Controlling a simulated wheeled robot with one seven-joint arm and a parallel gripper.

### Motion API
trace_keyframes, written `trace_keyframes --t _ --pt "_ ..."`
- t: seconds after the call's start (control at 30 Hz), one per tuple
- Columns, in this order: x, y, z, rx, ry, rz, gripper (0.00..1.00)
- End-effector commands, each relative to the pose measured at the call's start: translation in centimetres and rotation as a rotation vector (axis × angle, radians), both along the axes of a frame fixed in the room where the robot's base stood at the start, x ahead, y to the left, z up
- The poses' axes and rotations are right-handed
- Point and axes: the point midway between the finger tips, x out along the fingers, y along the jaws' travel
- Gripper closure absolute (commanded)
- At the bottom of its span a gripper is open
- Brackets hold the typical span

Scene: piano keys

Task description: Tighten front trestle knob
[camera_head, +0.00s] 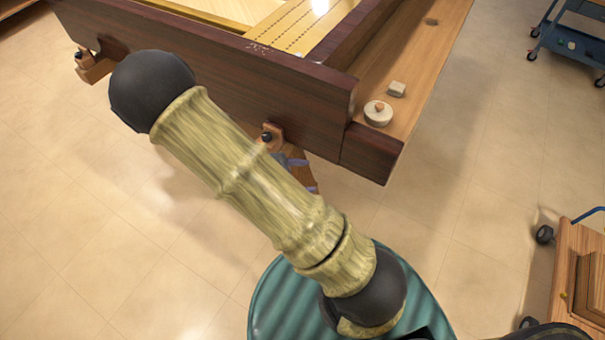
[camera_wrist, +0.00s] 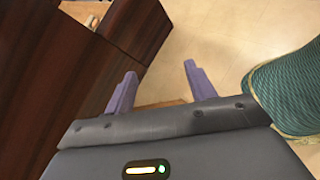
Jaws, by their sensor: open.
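A small dark knob (camera_head: 267,137) sits on a wooden trestle end (camera_head: 277,131) that sticks out below the long dark-red side of the piano case, near its right corner. My gripper (camera_head: 296,171) is just below and right of this knob in the head view, partly hidden behind my arm. In the wrist view my gripper (camera_wrist: 160,69) has its two purple fingers spread apart with nothing held between them. A strip of wood (camera_wrist: 161,103) shows low between the fingers. The knob cannot be made out in the wrist view.
The dark-red case side (camera_head: 230,85) stands close beside my gripper, also at left in the wrist view (camera_wrist: 135,28). Another trestle end (camera_head: 95,68) with a knob is at far left. A round pale object (camera_head: 378,113) and small block (camera_head: 397,89) lie on the case ledge. Carts stand right.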

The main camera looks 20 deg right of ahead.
Motion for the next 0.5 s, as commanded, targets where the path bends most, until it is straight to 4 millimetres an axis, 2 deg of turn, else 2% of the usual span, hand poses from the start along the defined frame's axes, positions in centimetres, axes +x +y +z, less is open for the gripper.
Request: trace_keyframes --t 0.27,0.5 --pt "-0.9 -0.2 0.5 0.068 -0.023 -0.084 0.45" --pt "-3.7 0.3 2.6 0.36 -0.14 -0.405 0.45"
